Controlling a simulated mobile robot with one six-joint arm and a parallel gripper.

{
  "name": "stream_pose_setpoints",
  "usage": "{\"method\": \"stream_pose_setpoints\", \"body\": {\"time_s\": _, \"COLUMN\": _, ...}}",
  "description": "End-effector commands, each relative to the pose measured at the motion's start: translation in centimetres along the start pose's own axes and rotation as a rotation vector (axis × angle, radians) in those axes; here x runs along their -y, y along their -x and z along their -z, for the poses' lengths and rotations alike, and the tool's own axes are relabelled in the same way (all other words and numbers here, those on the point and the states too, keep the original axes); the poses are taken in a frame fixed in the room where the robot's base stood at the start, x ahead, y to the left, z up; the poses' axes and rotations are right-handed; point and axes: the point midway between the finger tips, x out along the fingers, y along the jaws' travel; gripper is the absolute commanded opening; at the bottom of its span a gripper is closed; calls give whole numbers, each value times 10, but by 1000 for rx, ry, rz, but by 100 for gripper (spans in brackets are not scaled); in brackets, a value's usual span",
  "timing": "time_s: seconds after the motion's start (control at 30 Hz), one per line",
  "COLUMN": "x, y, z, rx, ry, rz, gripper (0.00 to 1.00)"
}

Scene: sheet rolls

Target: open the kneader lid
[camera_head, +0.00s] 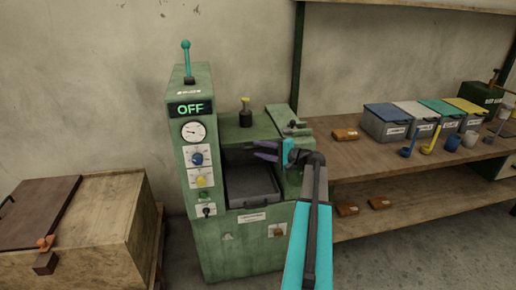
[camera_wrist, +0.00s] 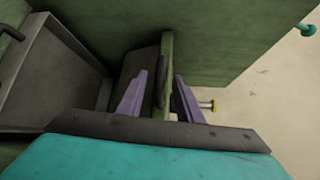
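The green kneader (camera_head: 238,242) stands in the middle of the head view, its display reading OFF. A flat green plate (camera_head: 238,131), seemingly its lid, spans its top above a dark opening with a grey tray (camera_head: 250,186). My gripper (camera_head: 264,150) reaches in from the right at the plate's front edge. In the wrist view its purple fingers (camera_wrist: 162,76) are apart, one on each side of the green plate (camera_wrist: 168,50) and a dark bar (camera_wrist: 160,88) along it. I cannot tell whether they touch it. The far side of the bar is hidden.
A control column (camera_head: 205,190) with a teal-knobbed lever (camera_head: 186,60) rises left of the opening. A wooden chest (camera_head: 110,230) is at left; a bench (camera_head: 370,160) with several bins is at right.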

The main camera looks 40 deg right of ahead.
Motion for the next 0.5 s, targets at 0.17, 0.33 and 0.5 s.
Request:
{"method": "stream_pose_setpoints", "body": {"time_s": 0.17, "x": 0, "y": -14, "z": 0, "rx": 1, "ry": 0, "rz": 0, "gripper": 32}}
{"method": "stream_pose_setpoints", "body": {"time_s": 0.33, "x": 0, "y": -16, "z": 0, "rx": 0, "ry": 0, "rz": 0, "gripper": 32}}
{"method": "stream_pose_setpoints", "body": {"time_s": 0.5, "x": 0, "y": -16, "z": 0, "rx": 0, "ry": 0, "rz": 0, "gripper": 32}}
